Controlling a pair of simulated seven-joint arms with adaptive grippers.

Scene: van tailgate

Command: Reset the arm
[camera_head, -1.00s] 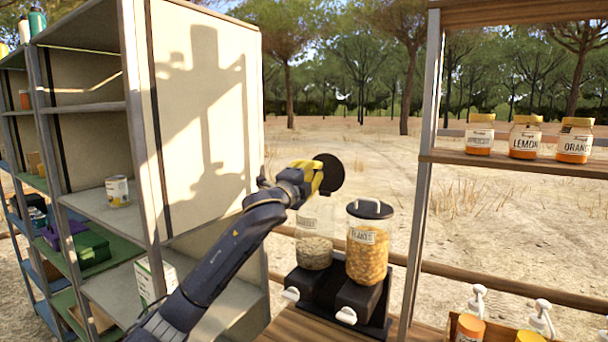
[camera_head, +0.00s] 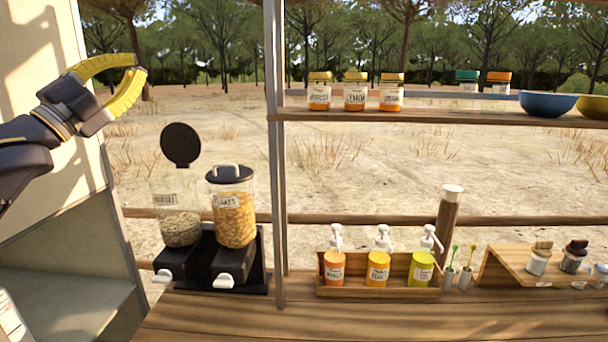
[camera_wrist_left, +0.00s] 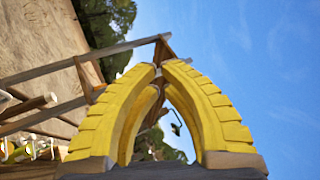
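My left gripper (camera_head: 139,72) is at the upper left of the head view, above and left of the dispensers. Its yellow fingers curve together and meet at the tips with nothing between them. The same tips meet in the left wrist view (camera_wrist_left: 159,68), against sky and rails. The left cereal dispenser (camera_head: 177,215) has its round black lid (camera_head: 181,145) standing open. The gripper is apart from that lid. The dispenser of flakes (camera_head: 233,213) beside it has its lid shut. My right gripper is not in view.
A cabinet (camera_head: 40,215) stands at the left, close to my left arm. A post (camera_head: 275,160) and a shelf (camera_head: 430,116) with jars and bowls stand right of the dispensers. A wooden box (camera_head: 375,283) of pump bottles is on the counter (camera_head: 400,318).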

